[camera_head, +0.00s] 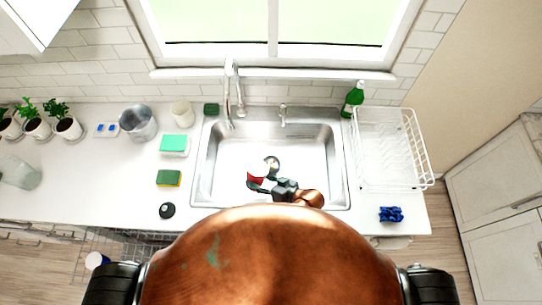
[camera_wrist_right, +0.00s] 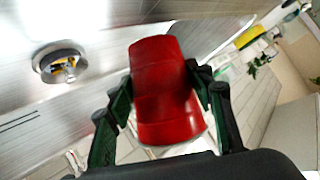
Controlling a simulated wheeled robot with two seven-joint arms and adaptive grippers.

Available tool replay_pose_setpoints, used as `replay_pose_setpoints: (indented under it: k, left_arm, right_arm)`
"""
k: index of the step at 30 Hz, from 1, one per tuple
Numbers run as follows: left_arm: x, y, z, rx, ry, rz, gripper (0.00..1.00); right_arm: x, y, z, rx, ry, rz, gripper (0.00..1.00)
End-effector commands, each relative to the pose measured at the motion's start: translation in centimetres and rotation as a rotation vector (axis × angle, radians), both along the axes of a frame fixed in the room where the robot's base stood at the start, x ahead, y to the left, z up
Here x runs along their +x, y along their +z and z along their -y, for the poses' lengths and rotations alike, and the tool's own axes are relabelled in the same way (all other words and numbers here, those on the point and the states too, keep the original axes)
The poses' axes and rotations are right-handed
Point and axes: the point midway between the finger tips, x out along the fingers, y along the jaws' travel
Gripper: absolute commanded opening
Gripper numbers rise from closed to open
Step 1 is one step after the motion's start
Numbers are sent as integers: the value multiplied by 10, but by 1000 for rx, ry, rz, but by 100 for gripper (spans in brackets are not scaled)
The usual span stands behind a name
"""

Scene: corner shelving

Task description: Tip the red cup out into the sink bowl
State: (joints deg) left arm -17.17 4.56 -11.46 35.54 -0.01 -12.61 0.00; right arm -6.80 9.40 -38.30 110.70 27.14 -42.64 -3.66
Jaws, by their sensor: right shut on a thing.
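The red cup (camera_head: 255,180) is over the sink bowl (camera_head: 222,185), near its front middle. My right gripper (camera_head: 259,186) is shut on it. In the right wrist view the cup (camera_wrist_right: 166,92) sits between the two dark fingers of the gripper (camera_wrist_right: 160,100), one on each side. Its side faces the camera and its mouth is hidden, so I cannot tell its exact tilt. The round metal drain (camera_wrist_right: 62,65) has small yellow and blue bits in it. My left gripper is not in view.
A tap (camera_head: 230,95) stands behind the bowl. A white dish rack (camera_head: 392,150) and a green bottle (camera_head: 354,97) are to the right. Sponges (camera_head: 169,178), a metal pot (camera_head: 138,122) and potted plants (camera_head: 68,127) are on the left counter. A blue cloth (camera_head: 391,214) lies at front right.

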Motion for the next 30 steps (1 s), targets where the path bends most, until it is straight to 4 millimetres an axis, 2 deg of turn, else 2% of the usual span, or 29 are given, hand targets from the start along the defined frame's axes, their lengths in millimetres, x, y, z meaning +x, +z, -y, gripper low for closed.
replay_pose_setpoints:
  k: [1, 7, 12, 30]
  left_arm:
    - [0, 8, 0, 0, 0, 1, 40]
    - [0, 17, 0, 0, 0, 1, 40]
    - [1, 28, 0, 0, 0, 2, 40]
    - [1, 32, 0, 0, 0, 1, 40]
  right_arm:
    - [-4, 4, -2, -21, 3, 32, 22]
    - [-12, 6, -7, -101, 1, 173, 22]
    - [-15, 19, -9, -152, 0, 263, 22]
    - [-17, 25, -10, -189, 0, 325, 22]
